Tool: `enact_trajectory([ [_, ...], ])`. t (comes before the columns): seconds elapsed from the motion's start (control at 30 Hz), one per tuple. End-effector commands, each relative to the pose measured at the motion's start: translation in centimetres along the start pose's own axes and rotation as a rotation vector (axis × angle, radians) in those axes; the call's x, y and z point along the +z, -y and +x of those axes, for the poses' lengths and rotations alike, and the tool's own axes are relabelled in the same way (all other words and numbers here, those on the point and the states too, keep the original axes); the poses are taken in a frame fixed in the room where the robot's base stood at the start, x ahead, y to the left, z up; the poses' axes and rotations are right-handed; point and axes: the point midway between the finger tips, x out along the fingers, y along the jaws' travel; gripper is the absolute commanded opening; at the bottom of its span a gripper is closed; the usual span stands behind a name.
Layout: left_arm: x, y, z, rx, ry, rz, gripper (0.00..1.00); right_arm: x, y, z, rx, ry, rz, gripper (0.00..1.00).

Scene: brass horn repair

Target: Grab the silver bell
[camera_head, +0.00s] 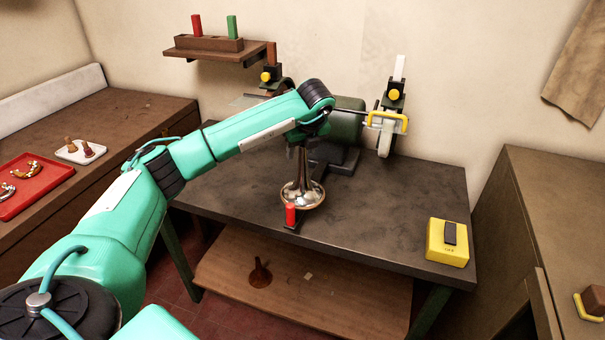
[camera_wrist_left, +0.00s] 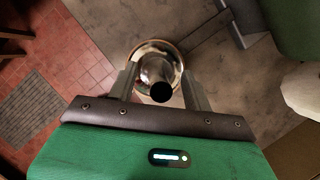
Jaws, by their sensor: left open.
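The silver bell (camera_head: 302,192) stands on the dark workbench near its front edge, flared rim down and narrow neck up. My left gripper (camera_head: 304,138) is above it, pointing down, mostly hidden behind my own arm in the head view. In the left wrist view the bell (camera_wrist_left: 160,58) shows from above, its dark round neck opening between the two open fingers of the left gripper (camera_wrist_left: 160,80). One finger is on each side of the neck; I cannot tell if either touches it. My right gripper is not in view.
A red-topped stand (camera_head: 291,215) is just in front of the bell. A bench grinder (camera_head: 385,132) stands behind, partly hidden by my arm. A yellow switch box (camera_head: 447,243) is at the front right. The bench (camera_head: 390,210) between is clear. A red tray (camera_head: 35,185) lies at left.

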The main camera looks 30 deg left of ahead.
Motion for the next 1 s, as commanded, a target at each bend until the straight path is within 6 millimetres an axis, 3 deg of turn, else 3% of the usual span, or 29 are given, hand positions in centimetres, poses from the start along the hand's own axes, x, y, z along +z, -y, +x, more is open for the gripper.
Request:
enact_trajectory([
  [0.3, -0.03, 0.02, 0.78, -0.001, 0.001, 0.001, 0.50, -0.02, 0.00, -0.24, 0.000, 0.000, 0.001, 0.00],
  [0.57, -0.03, 0.02, 0.76, -0.001, 0.000, 0.001, 0.01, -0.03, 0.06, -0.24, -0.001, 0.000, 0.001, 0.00],
  [1.0, 0.16, 0.07, 0.34, -0.003, 0.001, 0.000, 0.00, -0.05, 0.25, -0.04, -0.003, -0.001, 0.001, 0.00],
])
